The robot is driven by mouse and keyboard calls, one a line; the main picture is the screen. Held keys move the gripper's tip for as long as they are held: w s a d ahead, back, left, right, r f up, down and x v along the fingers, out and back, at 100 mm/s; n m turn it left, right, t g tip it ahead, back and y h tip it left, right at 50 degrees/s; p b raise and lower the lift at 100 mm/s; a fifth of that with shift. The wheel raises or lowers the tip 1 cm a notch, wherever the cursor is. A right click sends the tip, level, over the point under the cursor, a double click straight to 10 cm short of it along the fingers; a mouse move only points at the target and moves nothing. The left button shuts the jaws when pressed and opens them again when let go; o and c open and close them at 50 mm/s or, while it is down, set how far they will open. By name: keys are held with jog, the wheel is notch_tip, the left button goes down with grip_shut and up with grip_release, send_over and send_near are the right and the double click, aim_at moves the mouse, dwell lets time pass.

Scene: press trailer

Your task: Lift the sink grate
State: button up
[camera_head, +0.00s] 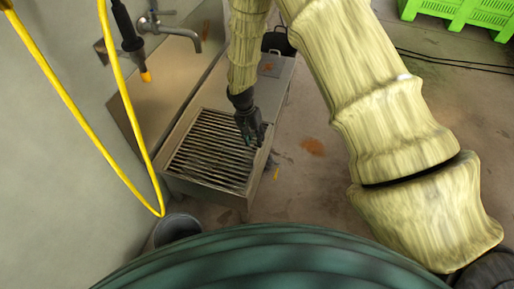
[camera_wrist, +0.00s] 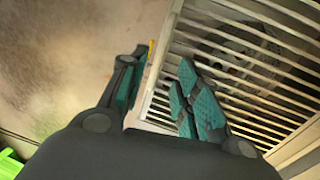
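The sink grate (camera_head: 208,150) is a metal frame of parallel slats lying in the top of the steel sink (camera_head: 205,192). In the wrist view the grate (camera_wrist: 255,60) fills the right side, with its slats running out from a side rail. My gripper (camera_head: 251,132) is at the grate's right edge in the head view. In the wrist view my gripper (camera_wrist: 158,82) is open, one finger outside the rail and the other over the slats. The rail shows in the gap between the fingers. I cannot tell whether either finger touches it.
A tap (camera_head: 180,30) and a hanging sprayer (camera_head: 130,40) are on the wall behind the sink. A yellow hose (camera_head: 128,110) loops down at left. A grey bucket (camera_head: 177,228) stands near the sink's front. A green crate (camera_head: 460,12) is at the far right. Floor right of the sink is open.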

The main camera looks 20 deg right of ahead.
aim_at(258, 150)
jog(key=shift+s+d+f+b, duration=0.1)
jog(key=shift+d+f, duration=0.05)
jog(key=shift+f, duration=0.75)
jog(key=shift+s+d+f+b, duration=0.1)
jog(key=shift+d+f+b, duration=0.05)
jog(key=shift+f, duration=0.75)
jog(key=shift+s+d+f+b, duration=0.1)
jog(key=shift+d+f, duration=0.05)
jog(key=shift+f, duration=0.75)
grip_shut()
